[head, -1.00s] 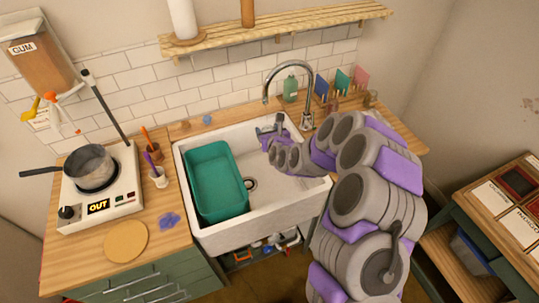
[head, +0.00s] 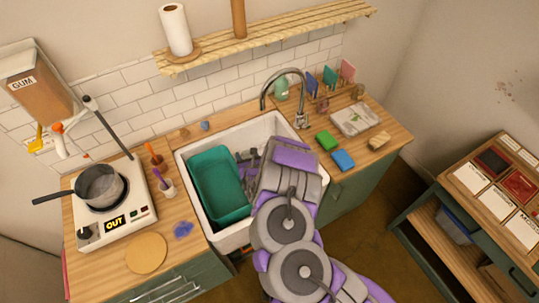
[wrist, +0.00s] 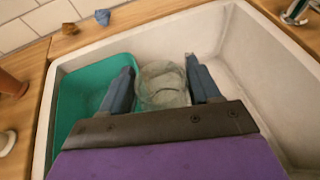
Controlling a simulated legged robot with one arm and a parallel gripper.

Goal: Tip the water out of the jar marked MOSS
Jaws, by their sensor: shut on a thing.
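A clear glass jar (wrist: 161,86) sits between the two fingers of my gripper (wrist: 159,70) in the wrist view. The gripper is shut on it. No MOSS mark shows on the side I see, and I cannot tell how much water is in it or how far it is tilted. In the head view my gripper (head: 246,160) is over the white sink (head: 222,240), beside the right edge of the teal basin (head: 219,184). My arm hides much of the sink's right part, and the jar is not clear there.
A hot plate (head: 117,220) with a saucepan (head: 98,187) stands left of the sink. The tap (head: 284,75) arches over the back rim. A green sponge (head: 326,141), a blue sponge (head: 343,160) and a marbled slab (head: 356,119) lie on the right counter.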

